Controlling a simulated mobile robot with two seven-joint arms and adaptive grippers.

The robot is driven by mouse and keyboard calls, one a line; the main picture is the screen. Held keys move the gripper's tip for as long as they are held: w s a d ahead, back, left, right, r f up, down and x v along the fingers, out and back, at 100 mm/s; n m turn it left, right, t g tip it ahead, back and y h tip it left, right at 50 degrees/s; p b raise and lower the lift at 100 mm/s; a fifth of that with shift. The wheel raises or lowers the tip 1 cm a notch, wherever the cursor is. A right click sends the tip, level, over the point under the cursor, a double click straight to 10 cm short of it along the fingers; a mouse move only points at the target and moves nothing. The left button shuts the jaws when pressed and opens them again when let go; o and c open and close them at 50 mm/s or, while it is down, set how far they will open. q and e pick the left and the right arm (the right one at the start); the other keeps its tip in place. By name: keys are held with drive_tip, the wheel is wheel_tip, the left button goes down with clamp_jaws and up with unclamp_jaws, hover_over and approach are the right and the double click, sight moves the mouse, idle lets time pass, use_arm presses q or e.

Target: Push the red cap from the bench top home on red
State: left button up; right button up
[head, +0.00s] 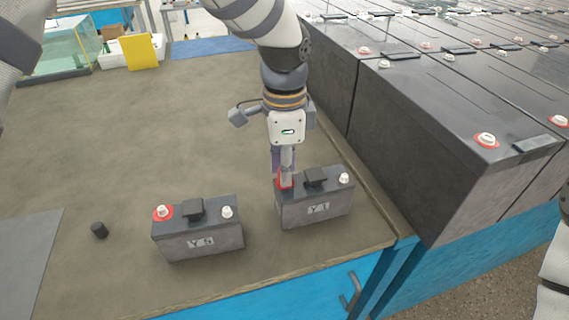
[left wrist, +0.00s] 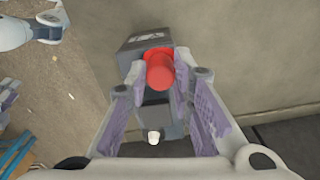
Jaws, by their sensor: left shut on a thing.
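My left gripper (head: 285,172) points down over the left end of the dark battery marked Y1 (head: 316,210). Its fingers are shut on the red cap (head: 285,182), which also shows between them in the left wrist view (left wrist: 160,73). The cap is at the battery's red-ringed terminal; the red ring (left wrist: 157,52) shows beside it. I cannot tell how far down the cap sits. The white terminal post (head: 344,178) at the battery's other end is bare. My right gripper is out of view.
A second battery (head: 198,240) stands to the left, with a bare red-ringed post (head: 163,212) and a white post. A black cap (head: 99,230) lies further left on the bench (head: 130,140). Large batteries (head: 430,130) line the right side.

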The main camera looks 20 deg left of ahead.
use_arm(q)
drive_tip(key=shift+f, duration=0.1)
drive_tip(key=o, duration=1.3)
drive_tip(key=shift+r+p, duration=0.5)
drive_tip(key=shift+r, duration=3.05)
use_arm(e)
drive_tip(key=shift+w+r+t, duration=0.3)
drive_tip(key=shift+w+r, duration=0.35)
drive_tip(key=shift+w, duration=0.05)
